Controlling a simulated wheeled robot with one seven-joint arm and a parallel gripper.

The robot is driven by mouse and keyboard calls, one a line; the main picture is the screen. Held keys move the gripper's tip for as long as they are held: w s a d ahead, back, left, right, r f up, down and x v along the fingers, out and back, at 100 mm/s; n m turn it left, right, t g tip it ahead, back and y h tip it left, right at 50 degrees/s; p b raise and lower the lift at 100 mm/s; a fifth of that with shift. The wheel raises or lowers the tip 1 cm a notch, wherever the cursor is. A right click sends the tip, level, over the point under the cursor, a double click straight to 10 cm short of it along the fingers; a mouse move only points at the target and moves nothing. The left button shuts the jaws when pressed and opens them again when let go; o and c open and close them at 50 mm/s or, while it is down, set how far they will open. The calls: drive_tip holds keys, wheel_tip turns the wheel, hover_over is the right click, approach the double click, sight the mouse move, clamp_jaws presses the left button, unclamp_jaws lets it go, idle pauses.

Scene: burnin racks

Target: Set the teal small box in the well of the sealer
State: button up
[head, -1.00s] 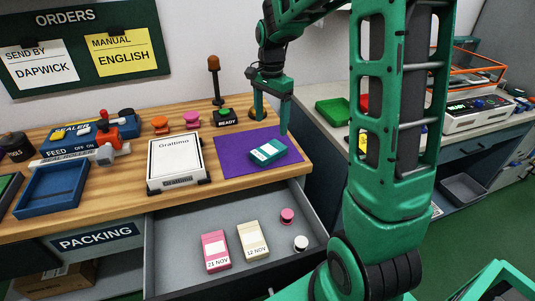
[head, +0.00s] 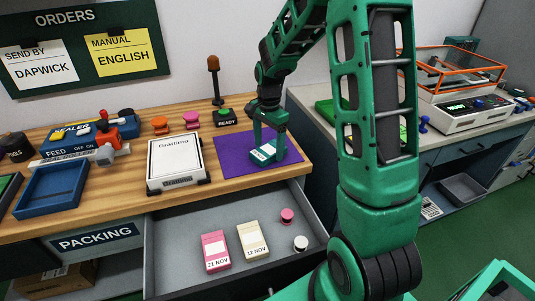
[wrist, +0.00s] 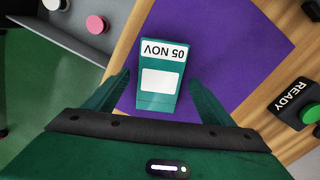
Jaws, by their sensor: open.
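The teal small box (head: 264,153) lies flat on the purple mat (head: 232,163) at the right end of the wooden bench. In the wrist view the teal small box (wrist: 160,75) has a white label reading "05 NOV". My gripper (head: 268,147) is over it, and in the wrist view the open fingers (wrist: 161,85) stand on either side of its near end, with gaps visible. The blue sealer (head: 80,135), marked FEED and OFF ON, stands at the left of the bench. A blue open tray (head: 50,190) lies in front of it; I cannot tell whether this is its well.
A Grattimo box (head: 177,160) stands mid-bench, between the sealer and the mat. Below, an open drawer (head: 170,245) holds a pink box (head: 215,250), a cream box (head: 252,240) and two small round pieces. A READY button (head: 224,118) and a lamp post (head: 215,85) stand behind.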

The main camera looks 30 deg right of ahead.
drive_tip(key=shift+f, duration=0.25)
drive_tip(key=c, duration=1.3)
drive_tip(key=shift+r, duration=0.1)
